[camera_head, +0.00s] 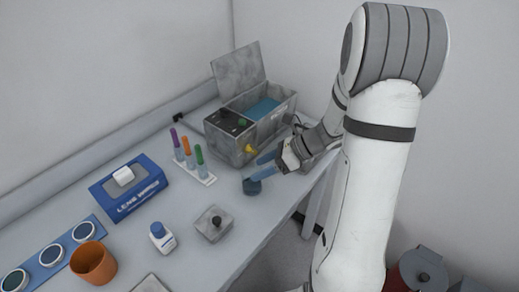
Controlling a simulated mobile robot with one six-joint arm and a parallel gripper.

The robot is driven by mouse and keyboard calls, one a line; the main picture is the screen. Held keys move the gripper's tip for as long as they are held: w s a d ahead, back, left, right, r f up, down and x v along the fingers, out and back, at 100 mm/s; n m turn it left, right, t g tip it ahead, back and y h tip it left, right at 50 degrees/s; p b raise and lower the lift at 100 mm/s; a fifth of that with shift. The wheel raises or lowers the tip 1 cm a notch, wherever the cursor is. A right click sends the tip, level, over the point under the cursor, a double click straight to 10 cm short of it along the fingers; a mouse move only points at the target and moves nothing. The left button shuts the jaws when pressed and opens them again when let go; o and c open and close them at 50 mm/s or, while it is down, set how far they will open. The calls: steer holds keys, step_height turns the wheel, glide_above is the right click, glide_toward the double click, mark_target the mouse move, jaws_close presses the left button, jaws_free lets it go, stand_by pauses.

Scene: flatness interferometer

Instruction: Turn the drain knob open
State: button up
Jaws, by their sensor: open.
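A grey metal tank (225,143) with its lid raised stands at the back of the bench and holds blue liquid (262,108). A small yellow knob (250,149), which looks like the drain knob, sits on the tank's front wall. A green knob (243,121) is on the tank's dark top panel. My gripper (255,170) has two blue fingers, spread open and empty, just in front of and below the yellow knob. It appears apart from the knob. The knob's turn position is too small to read.
A dark blue round cup (252,188) stands just below my fingertips. A rack (205,179) of coloured tubes is to the left. A small grey box (214,224), a white bottle (162,238), a lens-wipes box (131,188) and an orange cup (94,263) stand farther left.

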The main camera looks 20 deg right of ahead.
mark_target(255, 151)
steer(key=w+d+f+m+t, duration=0.1)
steer(key=w+d+m+t, duration=0.1)
steer(key=m, duration=0.2)
steer(key=w+d+f+m+t, duration=0.2)
steer(key=w+d+m, duration=0.1)
steer(key=w+d+f+m+t+y, duration=0.1)
steer(key=w+d+m+t, duration=0.1)
steer(key=w+d+m, duration=0.1)
steer(key=shift+f+m+t, duration=0.15)
steer(key=shift+m+t, duration=0.15)
steer(key=shift+m, duration=0.5)
steer(key=p+x, duration=0.1)
steer(key=x, duration=0.6)
steer(key=shift+w+a, duration=0.1)
steer(key=shift+a, duration=0.25)
steer(key=c, duration=1)
